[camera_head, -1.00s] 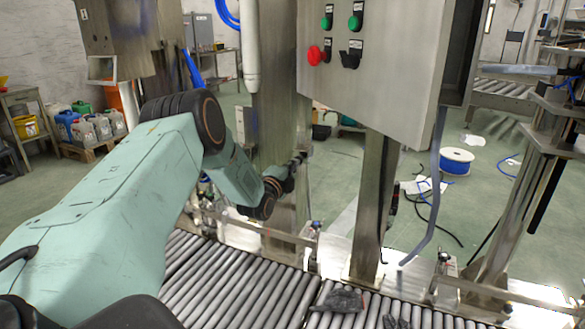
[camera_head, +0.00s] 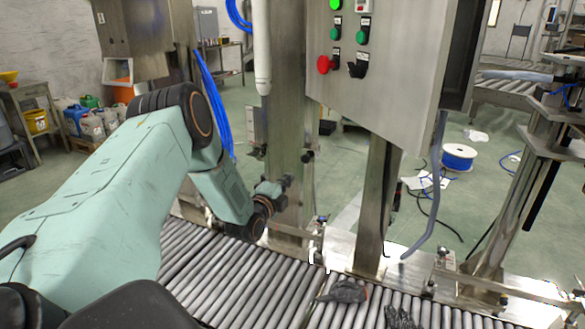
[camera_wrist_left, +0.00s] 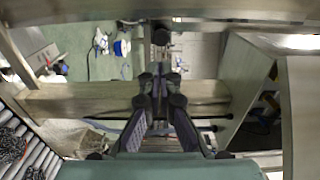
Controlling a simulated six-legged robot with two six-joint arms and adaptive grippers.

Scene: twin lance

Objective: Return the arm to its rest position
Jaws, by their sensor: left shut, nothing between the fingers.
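My left arm (camera_head: 110,190) comes in from the left, pale green with dark joints, and reaches over the roller conveyor. Its wrist bends down in front of a steel post. My left gripper (camera_head: 286,183) is small and dark in the head view, close in front of that post in the picture; whether it touches cannot be told. In the left wrist view the fingers of the left gripper (camera_wrist_left: 159,80) are together, with nothing between them. My right gripper does not show in either view.
The roller conveyor (camera_head: 240,275) runs below the arm, with dark glove-like items (camera_head: 345,291) on it. A steel control box (camera_head: 385,75) with buttons hangs to the right of the wrist. A steel post (camera_head: 284,120) stands behind the gripper.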

